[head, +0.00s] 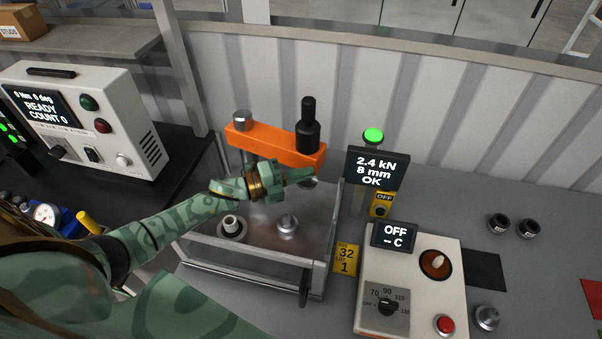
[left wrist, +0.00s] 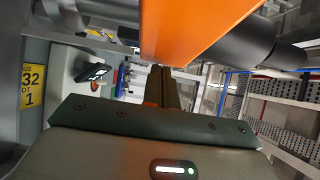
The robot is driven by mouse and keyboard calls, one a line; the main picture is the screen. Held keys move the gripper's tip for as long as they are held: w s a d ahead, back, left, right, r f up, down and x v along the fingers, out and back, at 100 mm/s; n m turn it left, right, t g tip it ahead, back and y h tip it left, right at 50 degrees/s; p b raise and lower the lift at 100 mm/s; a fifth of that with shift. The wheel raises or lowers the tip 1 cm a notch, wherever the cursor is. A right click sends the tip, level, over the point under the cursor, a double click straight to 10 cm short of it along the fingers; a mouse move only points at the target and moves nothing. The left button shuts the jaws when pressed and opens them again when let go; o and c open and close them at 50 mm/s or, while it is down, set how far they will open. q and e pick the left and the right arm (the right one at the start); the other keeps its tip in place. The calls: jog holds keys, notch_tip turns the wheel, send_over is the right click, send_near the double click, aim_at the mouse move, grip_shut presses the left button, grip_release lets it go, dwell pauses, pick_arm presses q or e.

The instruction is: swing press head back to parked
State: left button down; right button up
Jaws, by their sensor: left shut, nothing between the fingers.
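The orange press head arm (head: 275,144) reaches from a silver post (head: 242,120) on the left across the metal press station, with a black cylinder (head: 308,130) upright at its right end. A display (head: 377,168) beside it reads 2.4 kN, 8 mm, OK, below a lit green lamp (head: 373,135). My left gripper (head: 312,174) is shut and empty, its fingertips just in front of and below the arm's right end. In the left wrist view the orange arm (left wrist: 185,30) fills the top, close above the shut fingers (left wrist: 162,85). I cannot tell if they touch. My right gripper is not in view.
On the press base are a ring-shaped part (head: 232,228) and a silver knob-like part (head: 287,224). A heater box (head: 410,290) showing OFF stands at the right. A white READY box (head: 85,110) stands at the left.

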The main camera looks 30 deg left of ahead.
aim_at(318, 157)
pick_arm(q)
jog(key=shift+w+d, duration=0.15)
jog(key=shift+w, duration=0.2)
jog(key=w+n+t+y, duration=0.1)
jog(key=w, duration=0.1)
jog(key=w+n+t+y, duration=0.1)
jog(key=w+y, duration=0.1)
jog(key=w+n+t+y+b, duration=0.1)
jog(key=w, duration=0.1)
jog(key=shift+w+d+n+y, duration=0.1)
jog(key=shift+d+n+y, duration=0.2)
jog(key=shift+n+y, duration=0.1)
jog(key=w+a+n+t+y+b, duration=0.1)
jog(key=w+a+n+y+b, duration=0.1)
jog(key=w, duration=0.5)
jog(key=shift+w+y+b, duration=0.15)
jog(key=shift+y+b, duration=0.65)
jog(key=shift+r, duration=0.15)
